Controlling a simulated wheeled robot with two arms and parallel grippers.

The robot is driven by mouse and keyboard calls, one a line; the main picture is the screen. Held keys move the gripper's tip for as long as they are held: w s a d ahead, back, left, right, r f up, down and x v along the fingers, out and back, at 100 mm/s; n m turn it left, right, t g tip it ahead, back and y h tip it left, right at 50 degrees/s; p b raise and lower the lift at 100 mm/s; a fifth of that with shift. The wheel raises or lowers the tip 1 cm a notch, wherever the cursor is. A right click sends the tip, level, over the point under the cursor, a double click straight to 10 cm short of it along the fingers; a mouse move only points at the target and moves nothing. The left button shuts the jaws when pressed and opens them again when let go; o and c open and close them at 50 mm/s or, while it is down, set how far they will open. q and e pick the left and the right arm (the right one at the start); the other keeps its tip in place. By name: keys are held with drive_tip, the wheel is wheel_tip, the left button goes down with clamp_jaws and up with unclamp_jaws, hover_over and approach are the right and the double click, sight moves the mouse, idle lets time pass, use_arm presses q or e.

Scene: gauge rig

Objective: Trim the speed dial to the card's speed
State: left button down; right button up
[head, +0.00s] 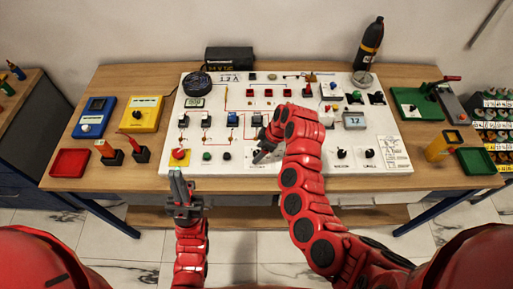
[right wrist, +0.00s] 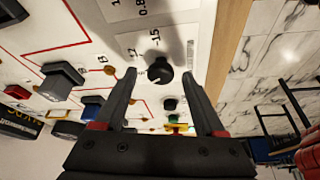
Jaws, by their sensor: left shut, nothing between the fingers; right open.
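A round black knob (right wrist: 160,72) with a pale pointer mark, the likely speed dial, sits on the white panel (head: 398,160). Printed numbers, apparently 12 and 15, stand beside it. My right gripper (right wrist: 154,100) is open, its fingers on either side of the knob with gaps visible; whether they reach its depth I cannot tell. A white card (head: 229,77) at the panel's back seems to read 1.2 A. My left gripper (head: 180,190) is shut and empty before the panel.
A grey display (head: 354,121) shows what looks like 12. Two other black knobs (head: 341,153) (head: 369,153) sit to the right. A red tray (head: 70,162), blue meter (head: 94,117) and yellow meter (head: 142,114) stand left; a green tray (head: 476,161) stands right.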

drive_tip(key=shift+s+d, duration=0.1)
drive_tip(key=shift+d, duration=0.05)
drive_tip(key=shift+c, duration=0.2)
clamp_jaws()
drive_tip(key=m, duration=0.1)
drive_tip(key=m+t+b, duration=0.1)
drive_tip(key=m, duration=0.1)
drive_tip(key=m+t+b, duration=0.1)
drive_tip(key=m, duration=0.1)
drive_tip(key=shift+s+a+h, duration=0.15)
drive_tip(key=shift+a+h, duration=0.15)
drive_tip(key=shift+h, duration=0.1)
drive_tip(key=m+h+b, duration=0.1)
drive_tip(key=m, duration=0.2)
drive_tip(key=shift+s+m+t, duration=0.1)
drive_tip(key=shift+m+t, duration=0.3)
drive_tip(key=shift+a+m+h+b, duration=0.1)
drive_tip(key=shift+m+h+b, duration=0.45)
drive_tip(key=shift+m, duration=0.85)
